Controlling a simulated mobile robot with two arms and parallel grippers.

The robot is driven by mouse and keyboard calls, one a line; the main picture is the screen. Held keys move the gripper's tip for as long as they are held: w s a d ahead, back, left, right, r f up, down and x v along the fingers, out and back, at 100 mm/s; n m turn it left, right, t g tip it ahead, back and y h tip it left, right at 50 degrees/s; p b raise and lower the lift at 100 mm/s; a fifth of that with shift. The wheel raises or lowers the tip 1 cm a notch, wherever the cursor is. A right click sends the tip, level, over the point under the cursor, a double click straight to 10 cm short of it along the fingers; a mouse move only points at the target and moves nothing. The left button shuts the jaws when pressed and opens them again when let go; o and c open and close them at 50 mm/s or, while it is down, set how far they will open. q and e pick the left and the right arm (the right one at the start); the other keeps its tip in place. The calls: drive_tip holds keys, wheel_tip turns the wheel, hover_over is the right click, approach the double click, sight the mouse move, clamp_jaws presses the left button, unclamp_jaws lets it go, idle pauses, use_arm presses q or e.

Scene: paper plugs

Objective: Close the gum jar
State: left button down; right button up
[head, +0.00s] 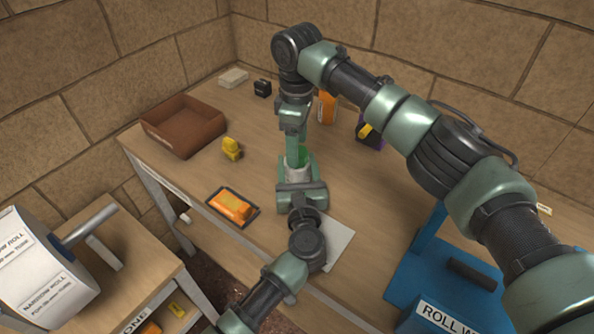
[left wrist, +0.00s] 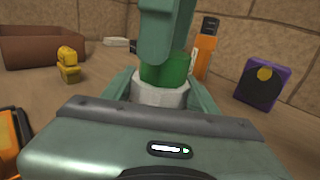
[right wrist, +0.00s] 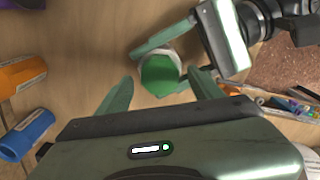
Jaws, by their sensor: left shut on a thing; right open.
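The gum jar (left wrist: 160,92) has a pale grey-white body and stands upright on the bench; it also shows in the head view (head: 297,176). Its green lid (right wrist: 160,76) sits on top of the body; I cannot tell how tightly. My left gripper (head: 298,180) is shut on the jar body, with a finger on each side. My right gripper (right wrist: 163,88) points down from above, open, with its fingers apart on either side of the lid. In the left wrist view a right finger hides part of the green lid (left wrist: 165,70).
An orange bottle (head: 327,107) and a purple box (head: 370,132) stand behind the jar. A white sheet (head: 338,246) and a blue roll stand (head: 412,278) are in front right.

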drive_tip(key=shift+f, duration=1.3)
clamp_jaws()
drive_tip(key=m, duration=0.3)
drive_tip(key=shift+o, duration=0.4)
unclamp_jaws()
drive_tip(key=shift+r, duration=2.35)
drive_tip(key=shift+c, duration=0.4)
